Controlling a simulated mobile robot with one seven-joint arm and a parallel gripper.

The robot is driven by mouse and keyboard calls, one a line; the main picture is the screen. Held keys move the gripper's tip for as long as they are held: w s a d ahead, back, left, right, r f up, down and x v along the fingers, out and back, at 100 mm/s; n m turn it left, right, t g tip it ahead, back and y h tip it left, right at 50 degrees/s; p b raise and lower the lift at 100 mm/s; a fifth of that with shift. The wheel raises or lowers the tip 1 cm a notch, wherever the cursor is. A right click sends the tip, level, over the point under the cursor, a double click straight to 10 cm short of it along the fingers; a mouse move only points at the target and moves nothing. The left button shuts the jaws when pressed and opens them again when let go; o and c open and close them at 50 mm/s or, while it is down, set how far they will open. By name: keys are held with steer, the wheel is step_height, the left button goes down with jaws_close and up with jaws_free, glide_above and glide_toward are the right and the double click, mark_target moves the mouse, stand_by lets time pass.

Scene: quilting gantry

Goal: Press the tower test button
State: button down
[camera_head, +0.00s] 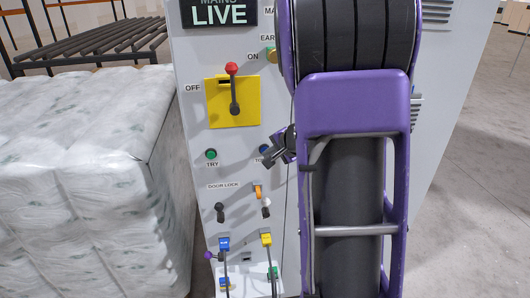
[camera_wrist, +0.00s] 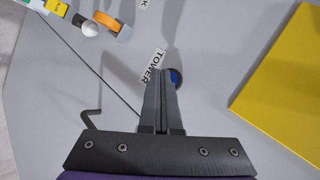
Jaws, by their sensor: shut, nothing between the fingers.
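The tower test button is a blue round button in a dark ring, on the grey panel face. In the head view the button (camera_head: 263,149) sits right of the green TRY button, with my gripper (camera_head: 269,162) just below and right of it. In the wrist view the button (camera_wrist: 176,77) is beside a white TOWER label (camera_wrist: 152,65). My gripper (camera_wrist: 160,84) is shut and empty, its fingertips at the lower left of the button and partly covering its ring. I cannot tell whether they touch it.
A yellow plate with a red-knobbed lever (camera_head: 233,97) is above. The green TRY button (camera_head: 211,154) is to the left. Door lock switches (camera_head: 220,212), an orange part (camera_head: 258,191) and cabled plugs (camera_head: 266,239) are below. Wrapped bales (camera_head: 90,170) stand left of the panel.

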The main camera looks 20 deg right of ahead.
stand_by(0.5)
steer(key=shift+s+a+b, duration=0.2)
steer(key=shift+s+b, duration=0.35)
steer(key=shift+s, duration=0.2)
steer(key=s+b, duration=0.1)
steer(key=s, duration=0.1)
steer(key=s+a+b, duration=0.1)
steer(key=s, duration=0.1)
steer(key=shift+s+a, duration=0.2)
steer(key=shift+s, duration=0.2)
stand_by(0.4)
